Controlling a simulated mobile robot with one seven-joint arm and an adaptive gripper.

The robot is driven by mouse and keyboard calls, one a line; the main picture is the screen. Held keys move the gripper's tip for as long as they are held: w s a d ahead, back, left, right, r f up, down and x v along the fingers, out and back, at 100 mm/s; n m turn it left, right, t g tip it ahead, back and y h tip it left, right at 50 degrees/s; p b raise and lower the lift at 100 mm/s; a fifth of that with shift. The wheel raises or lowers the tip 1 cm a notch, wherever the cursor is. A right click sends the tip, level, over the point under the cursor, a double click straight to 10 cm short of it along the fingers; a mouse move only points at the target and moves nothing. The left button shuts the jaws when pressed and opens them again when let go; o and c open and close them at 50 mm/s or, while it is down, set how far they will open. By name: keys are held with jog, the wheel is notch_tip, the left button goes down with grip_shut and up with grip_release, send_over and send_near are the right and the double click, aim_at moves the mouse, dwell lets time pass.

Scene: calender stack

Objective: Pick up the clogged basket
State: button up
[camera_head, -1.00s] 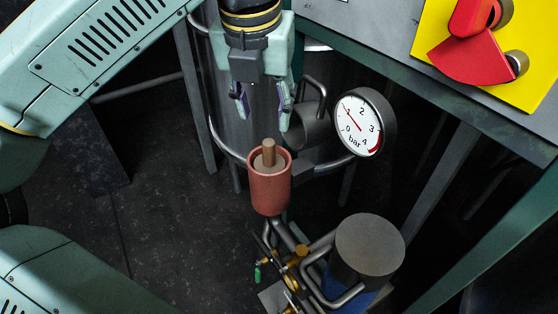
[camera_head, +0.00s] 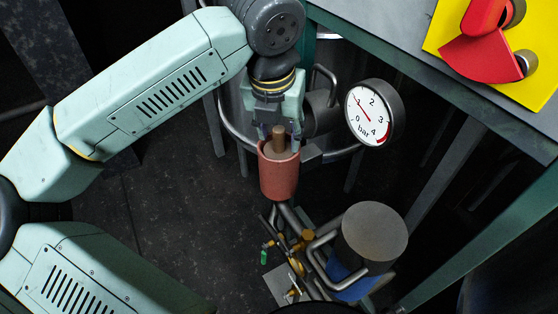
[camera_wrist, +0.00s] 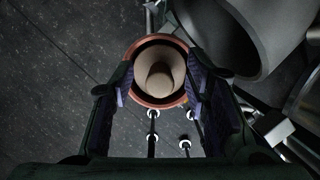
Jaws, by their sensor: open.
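The clogged basket appears as a brownish piece with an upright peg-like handle (camera_head: 278,140), seated inside a red cylindrical housing (camera_head: 279,178). In the wrist view the basket's round top and peg (camera_wrist: 159,80) show inside the red rim (camera_wrist: 158,103). My gripper (camera_head: 279,135) is open, pointing down at the housing's mouth, with its fingers on either side of the peg. In the wrist view the fingers (camera_wrist: 158,90) stand apart left and right of the rim. I see no clear contact between the fingers and the peg.
A pressure gauge (camera_head: 371,114) is to the right of the housing, close to my gripper. Pipes and brass valves (camera_head: 296,246) lie below, beside a grey-topped cylinder (camera_head: 374,232). A table edge with a red switch on a yellow plate (camera_head: 512,60) is at upper right.

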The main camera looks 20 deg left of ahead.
jog(key=shift+c, duration=0.3)
grip_shut()
dwell(0.6)
